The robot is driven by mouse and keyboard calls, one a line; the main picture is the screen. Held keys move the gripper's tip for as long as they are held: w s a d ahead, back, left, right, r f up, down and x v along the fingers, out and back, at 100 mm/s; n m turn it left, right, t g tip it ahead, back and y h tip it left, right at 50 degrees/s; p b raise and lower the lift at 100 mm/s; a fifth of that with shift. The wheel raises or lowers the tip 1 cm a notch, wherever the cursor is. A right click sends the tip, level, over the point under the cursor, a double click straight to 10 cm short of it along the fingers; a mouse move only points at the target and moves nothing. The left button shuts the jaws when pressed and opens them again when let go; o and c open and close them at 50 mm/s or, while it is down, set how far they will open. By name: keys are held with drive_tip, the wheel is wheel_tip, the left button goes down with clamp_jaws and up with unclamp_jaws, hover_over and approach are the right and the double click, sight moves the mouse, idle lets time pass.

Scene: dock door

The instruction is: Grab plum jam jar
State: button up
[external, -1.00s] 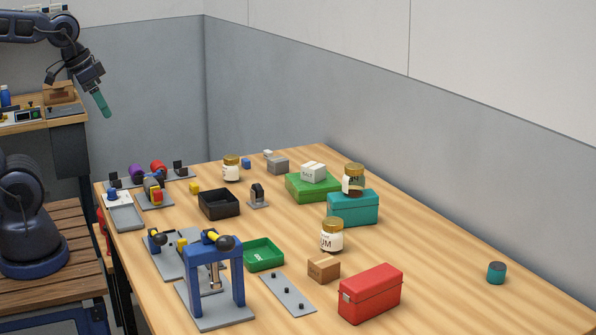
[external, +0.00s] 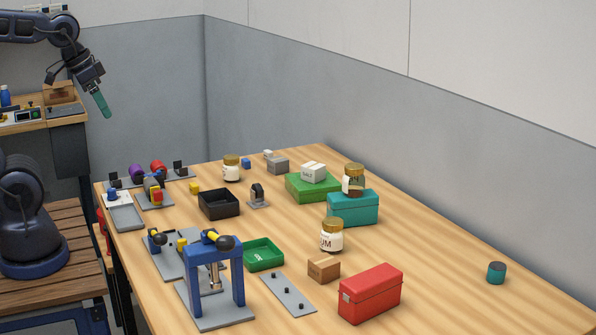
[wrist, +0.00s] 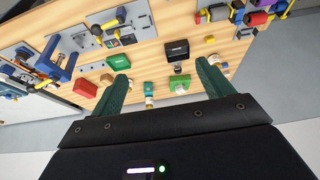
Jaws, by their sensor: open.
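A jar with a gold lid and a white label ending in "UM" (external: 331,236) stands upright on the table in the external view, between the teal box and the small cardboard box. A second gold-lidded jar (external: 353,180) stands on top of the teal box, its label hard to read. A third gold-lidded jar (external: 231,168) stands farther back. My gripper (external: 102,103) is raised at the upper left, well away from the jars. In the wrist view my gripper (wrist: 163,70) has its two green fingers apart with nothing held. Jar labels cannot be read there.
The teal box (external: 352,211), cardboard box (external: 323,268), red box (external: 371,294) and green tray (external: 263,255) surround the "UM" jar. A blue press frame (external: 193,274) stands front left. The table's right side is mostly clear, with a small teal cylinder (external: 496,272).

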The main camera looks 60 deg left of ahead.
drive_tip(key=n+g+h, duration=0.2)
drive_tip(key=n+h, duration=0.1)
drive_tip(key=n, duration=2.3)
hover_over(335, 235)
drive_tip(key=s+a, duration=0.2)
drive_tip(key=a, duration=0.3)
wheel_tip(335, 235, down, 24)
drive_tip(key=x, duration=0.4)
drive_tip(key=shift+w+d+f, duration=0.1)
drive_tip(key=shift+w, duration=0.2)
drive_tip(key=shift+w+d+x, duration=0.1)
drive_tip(key=shift+x, duration=1.35)
drive_tip(key=shift+w+d+x, duration=0.1)
drive_tip(key=shift+d+x, duration=0.05)
drive_tip(key=shift+x, duration=1.3)
drive_tip(key=shift+c, duration=0.2)
